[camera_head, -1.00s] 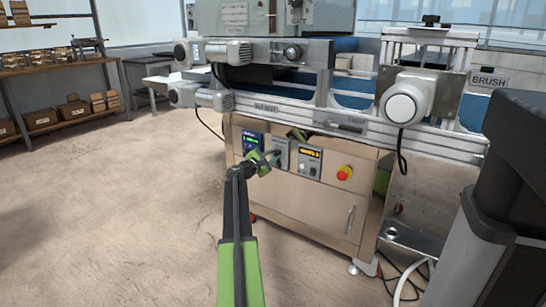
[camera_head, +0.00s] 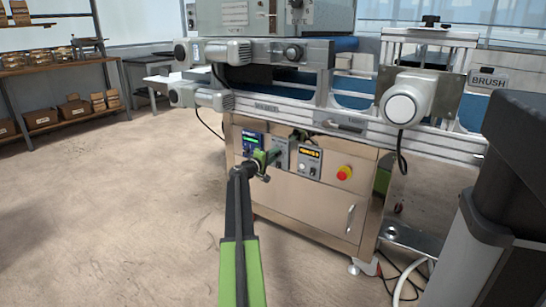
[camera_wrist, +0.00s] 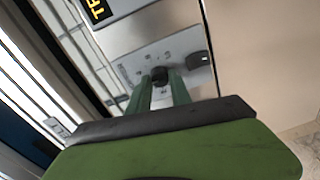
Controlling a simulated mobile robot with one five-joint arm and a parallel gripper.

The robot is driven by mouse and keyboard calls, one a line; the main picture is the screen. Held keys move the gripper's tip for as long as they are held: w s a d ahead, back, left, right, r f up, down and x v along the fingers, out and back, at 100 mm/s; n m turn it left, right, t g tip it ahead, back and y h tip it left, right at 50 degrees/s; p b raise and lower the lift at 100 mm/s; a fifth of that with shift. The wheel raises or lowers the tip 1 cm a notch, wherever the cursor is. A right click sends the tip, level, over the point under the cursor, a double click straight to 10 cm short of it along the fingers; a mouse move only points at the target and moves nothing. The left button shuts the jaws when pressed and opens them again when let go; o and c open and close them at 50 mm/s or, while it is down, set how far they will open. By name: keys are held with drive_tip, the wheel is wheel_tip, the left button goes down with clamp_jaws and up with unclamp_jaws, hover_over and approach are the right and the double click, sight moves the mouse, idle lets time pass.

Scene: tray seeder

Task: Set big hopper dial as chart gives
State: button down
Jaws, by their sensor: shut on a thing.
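A small black dial (camera_wrist: 159,74) sits on a grey control plate (camera_wrist: 188,48) in the wrist view, between the fingertips of my gripper (camera_wrist: 161,82). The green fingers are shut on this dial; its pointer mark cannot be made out. In the head view my gripper (camera_head: 267,158) is at the front of the steel cabinet (camera_head: 298,195), and it partly hides the plate there. I cannot tell from the frames which dial is the big hopper dial. No readable chart shows.
A second black knob (camera_wrist: 199,58) is close to the right of the held dial. A display with yellow letters (camera_wrist: 98,10) is at the upper left. In the head view a red emergency button (camera_head: 344,173) stands out to the right, and the conveyor (camera_head: 345,122) overhangs the cabinet.

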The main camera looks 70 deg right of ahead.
drive_tip(key=m, duration=0.5)
drive_tip(key=shift+t, duration=0.3)
drive_tip(key=shift+m, duration=0.3)
drive_tip(key=c, duration=1.2)
unclamp_jaws()
drive_tip(key=shift+o, duration=0.2)
drive_tip(key=f+v, duration=0.1)
drive_tip(key=v, duration=1.6)
drive_tip(key=shift+a+r, duration=0.2)
drive_tip(key=shift+r, duration=0.05)
